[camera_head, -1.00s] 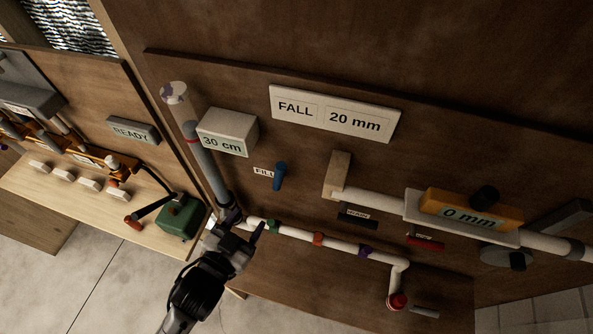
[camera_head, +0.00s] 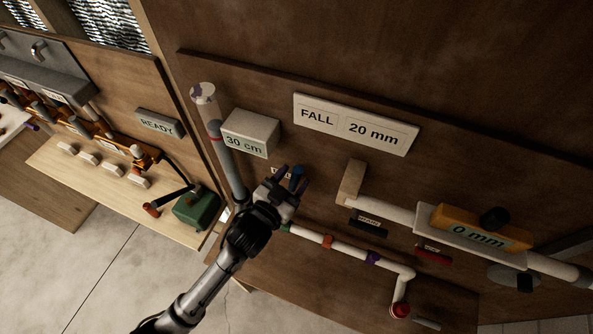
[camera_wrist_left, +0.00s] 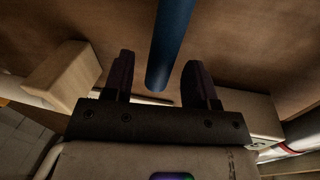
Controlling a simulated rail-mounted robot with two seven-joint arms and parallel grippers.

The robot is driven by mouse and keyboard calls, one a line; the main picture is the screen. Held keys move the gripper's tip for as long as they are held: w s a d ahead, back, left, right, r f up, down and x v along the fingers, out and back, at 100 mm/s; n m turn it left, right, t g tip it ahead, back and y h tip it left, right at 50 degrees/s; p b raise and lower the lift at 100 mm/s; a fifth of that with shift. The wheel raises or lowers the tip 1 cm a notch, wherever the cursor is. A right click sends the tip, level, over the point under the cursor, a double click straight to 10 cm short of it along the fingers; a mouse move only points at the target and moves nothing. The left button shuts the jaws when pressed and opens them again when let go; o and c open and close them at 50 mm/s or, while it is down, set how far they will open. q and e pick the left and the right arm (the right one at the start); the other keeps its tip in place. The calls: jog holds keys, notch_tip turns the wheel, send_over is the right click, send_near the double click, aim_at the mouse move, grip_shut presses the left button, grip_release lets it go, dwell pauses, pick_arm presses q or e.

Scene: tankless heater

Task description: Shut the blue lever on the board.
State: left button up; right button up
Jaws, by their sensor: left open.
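The blue lever (camera_head: 297,178) is on the brown board, beside the small FILL label (camera_head: 280,173), which is now partly covered. In the left wrist view the blue lever (camera_wrist_left: 171,45) comes down from the top edge, its lower end between or just beyond the two dark fingers. My left gripper (camera_head: 287,180) is open at the lever in the head view. In the left wrist view the gripper (camera_wrist_left: 158,80) has a finger on each side of the lever, with gaps showing; I cannot tell whether either touches. My right gripper is not in view.
A grey box reading 30 cm (camera_head: 249,135) and a clear upright tube (camera_head: 220,140) stand left of the lever. A wooden block (camera_head: 351,181) and white pipe (camera_head: 385,209) lie to its right. A FALL 20 mm sign (camera_head: 355,124) is above.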

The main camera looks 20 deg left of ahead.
pick_arm(q)
jog(key=shift+w+d, duration=0.2)
jog(key=shift+w, duration=0.7)
grip_shut()
